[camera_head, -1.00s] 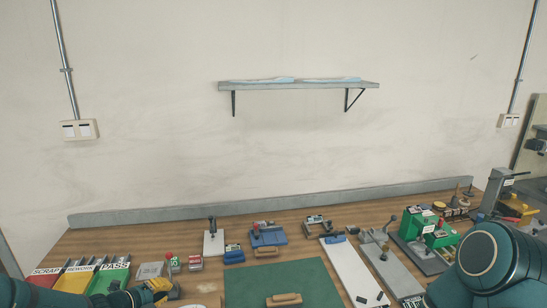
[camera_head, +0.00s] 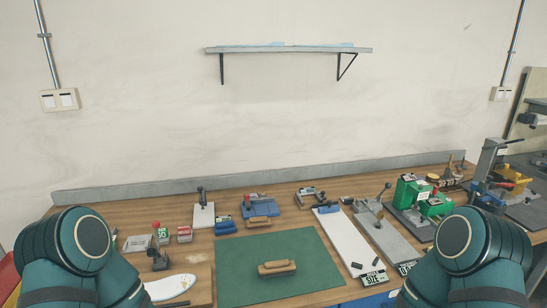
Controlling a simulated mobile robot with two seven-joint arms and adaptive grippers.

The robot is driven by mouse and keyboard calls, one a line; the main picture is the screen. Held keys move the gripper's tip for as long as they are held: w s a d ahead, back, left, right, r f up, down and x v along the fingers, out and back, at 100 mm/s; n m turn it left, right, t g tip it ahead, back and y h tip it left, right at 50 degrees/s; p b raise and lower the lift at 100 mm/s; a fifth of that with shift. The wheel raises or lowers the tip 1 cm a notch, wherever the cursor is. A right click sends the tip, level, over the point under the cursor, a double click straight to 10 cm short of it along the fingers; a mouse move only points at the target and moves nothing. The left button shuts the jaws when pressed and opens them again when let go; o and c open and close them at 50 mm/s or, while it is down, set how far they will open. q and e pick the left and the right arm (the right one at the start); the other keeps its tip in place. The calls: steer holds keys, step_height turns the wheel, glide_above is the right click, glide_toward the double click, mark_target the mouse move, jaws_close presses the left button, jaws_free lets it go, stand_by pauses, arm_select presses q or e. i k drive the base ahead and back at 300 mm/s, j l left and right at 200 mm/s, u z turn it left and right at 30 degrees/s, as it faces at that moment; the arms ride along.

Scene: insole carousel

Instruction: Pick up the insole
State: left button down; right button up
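A white, rounded flat piece that looks like the insole (camera_head: 170,287) lies at the lower left of the table, on a brown board (camera_head: 203,280). It has small coloured marks on it, and its left end is hidden behind my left arm. My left arm fills the lower left corner and my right arm the lower right. Neither gripper shows in the head view, so I cannot see whether either one holds anything.
A green mat (camera_head: 240,255) with a wooden-handled block (camera_head: 277,267) is right of the insole. A small dark device with a red knob (camera_head: 157,240) stands just behind it. Clamps and fixtures line the back; a green machine (camera_head: 408,192) is at right. A wall shelf (camera_head: 290,49) hangs above.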

mark_target(170, 286)
steer(key=u, duration=1.05)
